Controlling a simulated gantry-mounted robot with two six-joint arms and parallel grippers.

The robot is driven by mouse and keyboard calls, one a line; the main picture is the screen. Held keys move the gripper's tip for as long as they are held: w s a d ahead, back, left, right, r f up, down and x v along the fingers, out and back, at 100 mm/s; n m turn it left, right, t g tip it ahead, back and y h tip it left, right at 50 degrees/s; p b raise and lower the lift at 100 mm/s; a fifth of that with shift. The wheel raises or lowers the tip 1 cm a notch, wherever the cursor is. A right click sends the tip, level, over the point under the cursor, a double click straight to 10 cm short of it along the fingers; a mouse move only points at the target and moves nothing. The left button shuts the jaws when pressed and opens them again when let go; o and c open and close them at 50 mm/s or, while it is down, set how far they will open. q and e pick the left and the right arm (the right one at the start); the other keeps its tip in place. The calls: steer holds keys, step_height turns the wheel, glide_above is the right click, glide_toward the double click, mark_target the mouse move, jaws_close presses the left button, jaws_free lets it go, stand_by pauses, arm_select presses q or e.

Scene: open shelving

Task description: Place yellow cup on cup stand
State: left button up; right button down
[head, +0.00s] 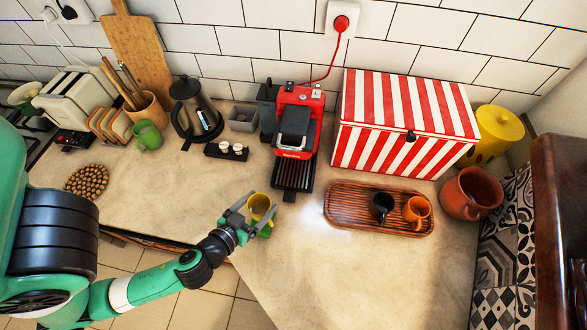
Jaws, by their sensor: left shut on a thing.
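The yellow cup (261,203) is between the fingers of my left gripper (257,210), which is shut on it near the front edge of the counter. The fingers partly hide the cup. A brown ridged tray (349,201), which looks like the cup stand, lies on the counter to the right, apart from my gripper. A black cup (382,206) and an orange cup (416,210) stand on its right half; its left part is bare. My right gripper is not in view.
A red coffee machine (297,125) stands behind the gripper. A red-and-white striped box (404,122) stands behind the tray. A terracotta pot (470,193) is close to the tray's right end. The counter between gripper and tray is clear.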

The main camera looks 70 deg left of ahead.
arm_select(q)
steer(key=shift+w+a+r+p, duration=0.2)
steer(key=shift+w+a+p, duration=0.1)
steer(key=shift+w+p, duration=0.1)
steer(key=w+a+p, duration=0.1)
steer(key=w+a, duration=0.1)
steer(key=w, duration=0.1)
steer(key=w+a+p, duration=0.1)
steer(key=w+a, duration=0.2)
steer(key=w, duration=0.1)
steer(key=w+a+p, duration=0.1)
steer(key=w+a, duration=0.1)
steer(key=w, duration=0.1)
steer(key=shift+w+a+p, duration=0.15)
steer(key=shift+a+p, duration=0.1)
steer(key=shift+p, duration=0.1)
steer(key=w+a, duration=0.2)
steer(key=w, duration=0.1)
steer(key=shift+w+a+f, duration=0.1)
steer(key=shift+w+a, duration=0.1)
steer(key=shift+w+a+f+b, duration=0.15)
steer(key=shift+f+b, duration=0.15)
steer(key=shift+f, duration=0.55)
steer(key=shift+s+d, duration=0.2)
steer(key=shift+w, duration=0.1)
